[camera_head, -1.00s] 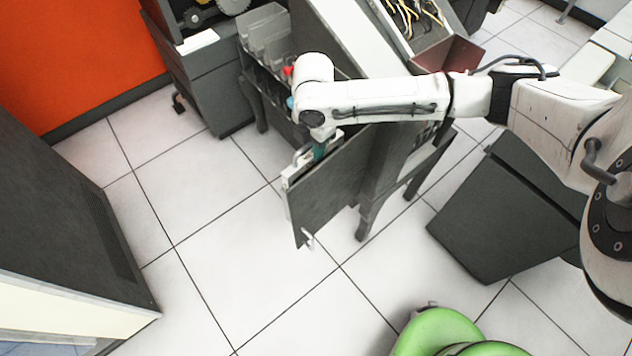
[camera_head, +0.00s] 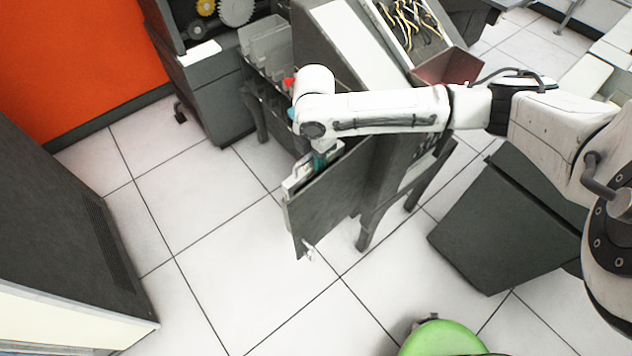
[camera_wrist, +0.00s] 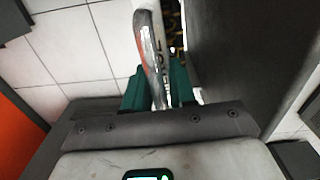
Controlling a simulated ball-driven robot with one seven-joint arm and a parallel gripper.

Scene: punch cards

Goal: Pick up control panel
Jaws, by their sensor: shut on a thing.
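The control panel (camera_head: 325,199) is a flat dark grey slab. It stands on edge above the tiled floor, at the front of the grey machine's legs, with a small light fitting at its lower left corner. My gripper (camera_head: 318,162) is at its upper left edge. In the wrist view my gripper (camera_wrist: 157,85) has its teal fingers shut around a worn metal handle bar. The dark face of the control panel (camera_wrist: 245,55) fills the right side there. I cannot tell whether the panel is free of the machine behind it.
The grey machine (camera_head: 345,35) with a wire-filled tray stands behind. Clear bins (camera_head: 266,42) are to its left. A dark cabinet (camera_head: 60,215) stands at far left, a dark box (camera_head: 490,220) at right, a green seat (camera_head: 440,340) at the bottom. White floor (camera_head: 235,270) is open at left.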

